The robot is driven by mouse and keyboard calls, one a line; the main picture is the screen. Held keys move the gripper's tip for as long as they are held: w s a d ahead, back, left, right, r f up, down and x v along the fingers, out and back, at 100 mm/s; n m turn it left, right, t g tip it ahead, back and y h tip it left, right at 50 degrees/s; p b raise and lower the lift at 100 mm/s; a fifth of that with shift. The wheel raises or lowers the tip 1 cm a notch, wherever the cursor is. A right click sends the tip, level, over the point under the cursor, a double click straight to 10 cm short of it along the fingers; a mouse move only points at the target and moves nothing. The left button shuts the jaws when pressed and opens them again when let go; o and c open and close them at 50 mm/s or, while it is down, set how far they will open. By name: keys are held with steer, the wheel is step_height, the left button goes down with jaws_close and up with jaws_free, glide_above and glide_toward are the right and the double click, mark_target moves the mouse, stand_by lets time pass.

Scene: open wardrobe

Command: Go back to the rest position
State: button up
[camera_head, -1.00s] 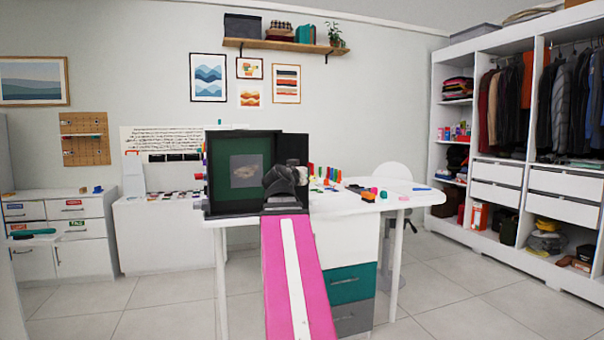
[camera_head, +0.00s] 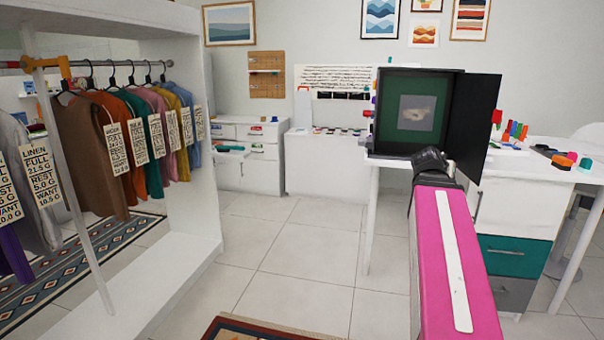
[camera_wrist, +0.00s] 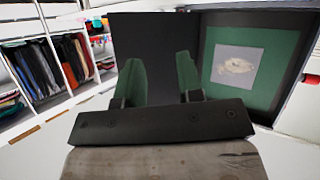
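My arm is the pink link with a white stripe in the head view, reaching from the bottom right toward the desk. Its dark wrist end is in front of the lower right of the black box (camera_head: 484,115), and my fingertips are hidden there. In the wrist view my gripper (camera_wrist: 160,78) has its two green fingers apart, with nothing between them. The black box with a green lining also shows in the wrist view (camera_wrist: 258,58), to the right of and behind the fingers. A small picture (camera_wrist: 235,65) is inside it.
A white clothes rack (camera_head: 187,240) with several tagged garments stands close on the left. A patterned rug (camera_head: 250,328) lies at the bottom. The white desk (camera_head: 525,160) with several coloured small items is on the right. Tiled floor (camera_head: 300,250) is clear in the middle.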

steer(key=a+f+n+g+y, duration=0.25)
steer(key=a+f, duration=0.45)
steer(key=f, duration=0.5)
steer(key=a+f+n+g+y, duration=0.25)
steer(key=a+f, duration=0.45)
steer(key=f, duration=0.5)
steer(key=s+a+f+n+g+y, duration=0.1)
steer(key=s+a+f+g+y, duration=0.1)
steer(key=s+a+f, duration=0.3)
steer(key=s+a+f+n+g+y, duration=0.1)
steer(key=s+a+f, duration=0.3)
steer(key=a+f, duration=0.4)
step_height(320, 180, down, 5)
steer(key=shift+s+r+n+g+y, duration=0.15)
steer(key=shift+s+n+g+y, duration=0.2)
steer(key=shift+g+y, duration=0.3)
